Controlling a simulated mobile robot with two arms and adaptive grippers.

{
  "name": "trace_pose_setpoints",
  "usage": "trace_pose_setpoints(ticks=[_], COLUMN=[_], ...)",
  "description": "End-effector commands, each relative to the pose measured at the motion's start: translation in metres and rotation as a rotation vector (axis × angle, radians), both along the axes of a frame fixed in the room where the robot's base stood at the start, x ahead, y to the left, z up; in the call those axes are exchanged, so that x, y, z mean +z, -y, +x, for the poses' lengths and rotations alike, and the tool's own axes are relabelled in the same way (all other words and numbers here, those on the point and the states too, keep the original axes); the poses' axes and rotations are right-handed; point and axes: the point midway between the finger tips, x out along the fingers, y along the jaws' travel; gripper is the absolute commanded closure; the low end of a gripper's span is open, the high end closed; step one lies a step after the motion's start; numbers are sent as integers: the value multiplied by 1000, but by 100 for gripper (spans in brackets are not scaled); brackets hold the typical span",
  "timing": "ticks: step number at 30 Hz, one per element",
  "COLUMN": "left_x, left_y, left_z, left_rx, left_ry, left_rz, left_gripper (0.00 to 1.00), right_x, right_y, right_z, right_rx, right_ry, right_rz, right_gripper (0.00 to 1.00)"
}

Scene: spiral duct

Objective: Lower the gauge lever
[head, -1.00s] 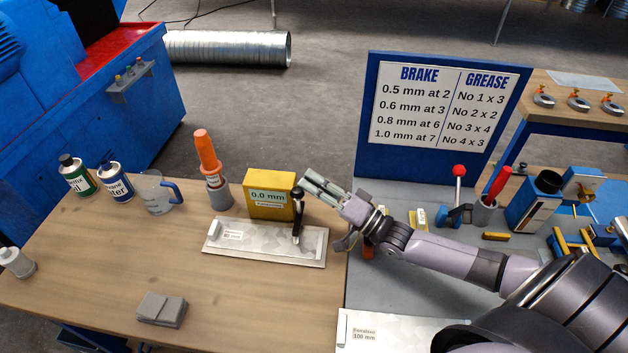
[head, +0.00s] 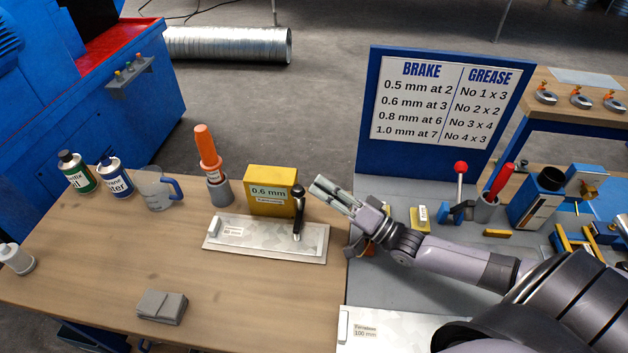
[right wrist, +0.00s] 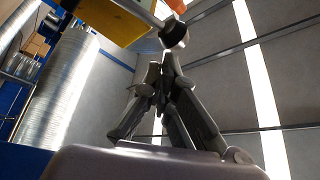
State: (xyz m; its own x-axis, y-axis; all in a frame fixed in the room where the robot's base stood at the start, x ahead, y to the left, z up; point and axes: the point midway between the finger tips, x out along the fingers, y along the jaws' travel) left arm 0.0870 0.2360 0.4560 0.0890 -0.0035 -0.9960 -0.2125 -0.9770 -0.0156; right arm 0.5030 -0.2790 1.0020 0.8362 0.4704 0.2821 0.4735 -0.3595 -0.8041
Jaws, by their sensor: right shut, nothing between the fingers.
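The yellow gauge box (head: 272,204) stands behind a pale metal plate (head: 265,252) on the wooden bench, and its display reads 0.6 mm. The black gauge lever (head: 298,212) stands nearly upright at the plate's right end. My right gripper (head: 319,186) is shut and empty, just right of the lever's knob, with a small gap in the head view. In the right wrist view the shut fingertips (right wrist: 161,68) are near the round lever knob (right wrist: 174,34), and the yellow box (right wrist: 112,20) is at the top. My left gripper is not in view.
An orange-handled tool in a grey holder (head: 219,193), a jug (head: 158,190) and two cans stand left of the gauge. A grey block (head: 162,308) lies in front. A red-knobbed lever (head: 460,170) and a blue sign (head: 365,130) are right. The wood's front middle is clear.

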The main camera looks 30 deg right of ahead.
Motion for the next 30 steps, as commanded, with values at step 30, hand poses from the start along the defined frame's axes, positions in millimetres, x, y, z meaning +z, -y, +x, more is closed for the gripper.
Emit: trace_pose_setpoints(ticks=[30], left_x=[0], left_y=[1], left_z=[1], left_rx=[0], left_ry=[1], left_rz=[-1], left_gripper=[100], right_x=[-24], right_y=[45], right_z=[-76], right_rx=[-3], right_ry=[4], right_rz=[1], right_gripper=[100])
